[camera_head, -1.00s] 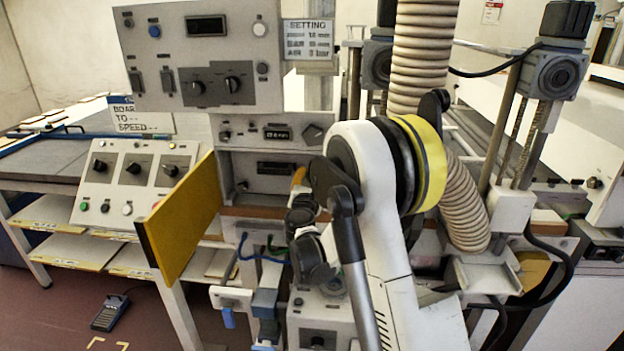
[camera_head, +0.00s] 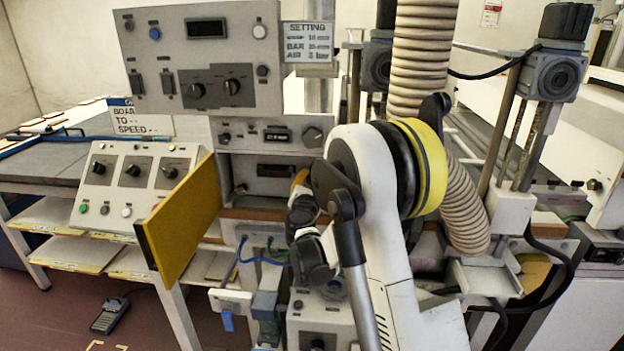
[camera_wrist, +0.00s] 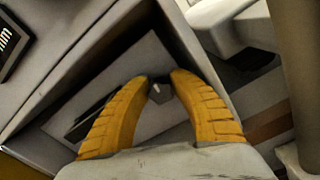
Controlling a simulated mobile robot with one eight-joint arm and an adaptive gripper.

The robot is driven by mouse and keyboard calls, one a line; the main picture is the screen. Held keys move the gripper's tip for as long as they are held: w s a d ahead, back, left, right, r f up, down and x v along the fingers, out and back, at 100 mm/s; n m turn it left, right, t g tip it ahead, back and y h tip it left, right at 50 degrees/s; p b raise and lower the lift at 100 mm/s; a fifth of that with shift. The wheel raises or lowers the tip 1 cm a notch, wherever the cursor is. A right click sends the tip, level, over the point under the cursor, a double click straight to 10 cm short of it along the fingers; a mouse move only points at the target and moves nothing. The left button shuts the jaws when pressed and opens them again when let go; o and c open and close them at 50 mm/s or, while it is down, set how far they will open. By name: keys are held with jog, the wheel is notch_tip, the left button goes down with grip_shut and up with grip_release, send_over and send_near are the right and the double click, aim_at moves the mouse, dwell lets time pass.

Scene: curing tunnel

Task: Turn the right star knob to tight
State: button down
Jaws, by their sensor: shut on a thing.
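The right star knob (camera_wrist: 160,89) shows in the wrist view as a small dark knob with a light mark, on a pale plate inside a dark-edged recess. My gripper (camera_wrist: 159,84) has its two yellow fingers closed on it, one on each side. Their tips cover part of the knob, so its full outline is hidden. In the head view my gripper (camera_head: 300,177) reaches into the right side of the recess below the upper panels. There my own arm and fingers hide the knob. I cannot read a tight marking in either view.
A yellow door (camera_head: 182,219) stands open left of the recess. A small panel (camera_head: 233,132) with a display and a dark knob (camera_head: 313,137) is just above. A blue cable (camera_head: 262,260) loops below.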

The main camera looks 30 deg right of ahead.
jog(key=m, duration=0.4)
jog(key=shift+f+b, duration=0.1)
jog(key=shift+b, duration=0.2)
jog(key=m, duration=0.4)
jog(key=shift+s+d, duration=0.1)
jog(key=m, duration=0.4)
jog(key=shift+f+m+b, duration=0.1)
jog(key=shift+m+b, duration=0.2)
jog(key=shift+b, duration=0.1)
jog(key=shift+m, duration=1.9)
jog(key=shift+f, duration=0.1)
jog(key=c, duration=1.4)
grip_release()
